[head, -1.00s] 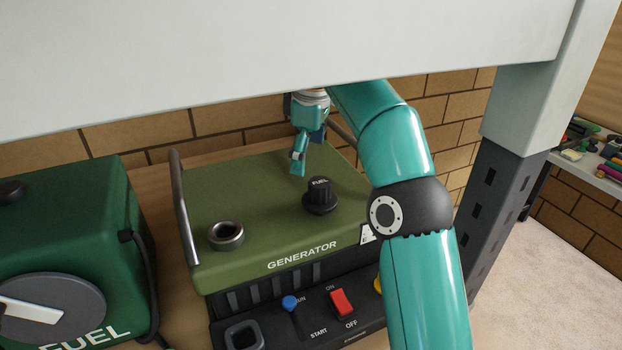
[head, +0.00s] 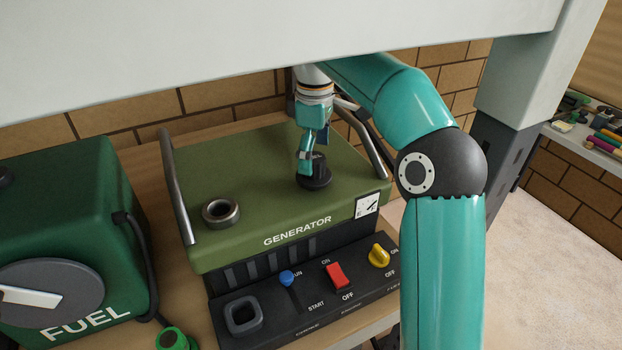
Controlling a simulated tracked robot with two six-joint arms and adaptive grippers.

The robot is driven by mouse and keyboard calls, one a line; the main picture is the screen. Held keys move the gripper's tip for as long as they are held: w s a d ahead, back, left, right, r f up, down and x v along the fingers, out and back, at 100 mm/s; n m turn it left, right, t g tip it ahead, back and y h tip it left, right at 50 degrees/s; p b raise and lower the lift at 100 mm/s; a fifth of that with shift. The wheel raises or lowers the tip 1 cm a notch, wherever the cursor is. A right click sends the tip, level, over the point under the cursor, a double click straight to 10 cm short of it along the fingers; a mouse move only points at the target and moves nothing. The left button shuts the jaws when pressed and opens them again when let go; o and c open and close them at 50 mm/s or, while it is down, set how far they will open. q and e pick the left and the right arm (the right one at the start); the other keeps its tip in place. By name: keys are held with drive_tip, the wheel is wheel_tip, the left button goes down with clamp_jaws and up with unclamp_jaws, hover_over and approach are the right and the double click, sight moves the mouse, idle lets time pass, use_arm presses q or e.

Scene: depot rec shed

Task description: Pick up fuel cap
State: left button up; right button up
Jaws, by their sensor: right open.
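The black fuel cap (head: 317,180) sits upright on the top of the green generator (head: 262,175). My right gripper (head: 309,163) points down at the cap from behind and above. It is open, with one teal finger at the cap's left side; the other finger is mostly hidden. I cannot tell whether the finger touches the cap. The gripper covers part of the cap's knob. The open filler neck (head: 221,212), a metal ring, is at the front left of the generator's top. My left gripper is not in view.
A green fuel tank (head: 60,210) with a hose stands at the left. Metal handles (head: 177,185) rise at both sides of the generator. A pale overhead beam (head: 250,50) crosses above. The front panel has a red switch (head: 336,275) and a yellow knob (head: 379,256).

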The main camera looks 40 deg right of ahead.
drive_tip(key=shift+a+f, duration=0.15)
drive_tip(key=shift+f, duration=2.45)
drive_tip(key=c, duration=1.1)
drive_tip(key=shift+r, duration=0.1)
wheel_tip(320, 180, up, 10)
drive_tip(key=shift+f, duration=0.1)
